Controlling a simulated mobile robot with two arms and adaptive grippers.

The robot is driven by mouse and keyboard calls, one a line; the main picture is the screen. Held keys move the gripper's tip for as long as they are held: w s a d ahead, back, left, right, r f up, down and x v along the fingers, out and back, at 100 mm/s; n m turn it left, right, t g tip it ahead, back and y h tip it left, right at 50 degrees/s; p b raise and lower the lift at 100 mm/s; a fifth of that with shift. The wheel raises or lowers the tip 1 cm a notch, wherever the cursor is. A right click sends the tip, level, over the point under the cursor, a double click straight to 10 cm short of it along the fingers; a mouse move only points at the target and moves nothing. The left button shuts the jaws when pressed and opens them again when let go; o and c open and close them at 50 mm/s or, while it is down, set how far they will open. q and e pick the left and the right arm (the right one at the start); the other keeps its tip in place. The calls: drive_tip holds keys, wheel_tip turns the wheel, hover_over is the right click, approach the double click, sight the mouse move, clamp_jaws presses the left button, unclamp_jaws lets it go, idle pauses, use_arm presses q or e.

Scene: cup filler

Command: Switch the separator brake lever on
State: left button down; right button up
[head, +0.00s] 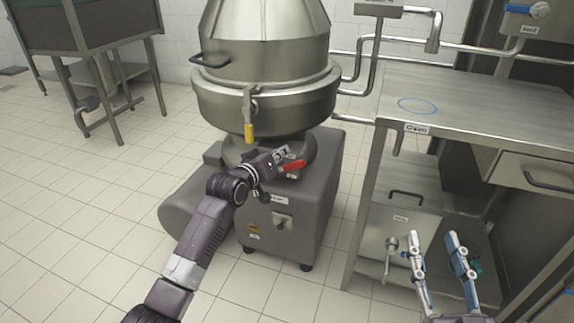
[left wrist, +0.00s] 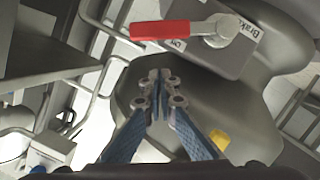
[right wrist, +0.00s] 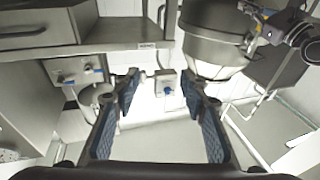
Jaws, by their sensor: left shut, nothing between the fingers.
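The separator (head: 265,95) is a large steel machine on a grey base. Its brake lever has a red handle (head: 293,165), seen just beside my left gripper (head: 283,153). In the left wrist view the red handle (left wrist: 165,31) points left from a round steel pivot (left wrist: 220,29) on a plate (left wrist: 238,42) labelled "Brake" and "On". My left gripper shows there too (left wrist: 160,76), with its fingers together and empty, apart from the handle in the picture. My right gripper (head: 434,236) is open and empty at the lower right; it also shows in the right wrist view (right wrist: 157,80).
A yellow-handled lever (head: 249,132) hangs on the bowl above my left gripper. A steel table (head: 480,95) with a blue ring and drawer stands right, above my right gripper. A dark tank (head: 85,25) stands at the back left. The tiled floor is clear at left.

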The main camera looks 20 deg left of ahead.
sight(294, 165)
use_arm(q)
drive_tip(key=f, duration=0.1)
drive_tip(key=d+f, duration=0.1)
drive_tip(key=f+b, duration=0.1)
drive_tip(key=shift+s+d, duration=0.15)
drive_tip(key=shift+d, duration=0.15)
use_arm(e)
wheel_tip(294, 165, up, 6)
drive_tip(key=s+t+y, duration=0.1)
drive_tip(key=s+t, duration=0.1)
drive_tip(key=t, duration=0.1)
drive_tip(key=shift+a+r, duration=0.15)
drive_tip(key=shift+r, duration=0.1)
drive_tip(key=shift+f, duration=0.1)
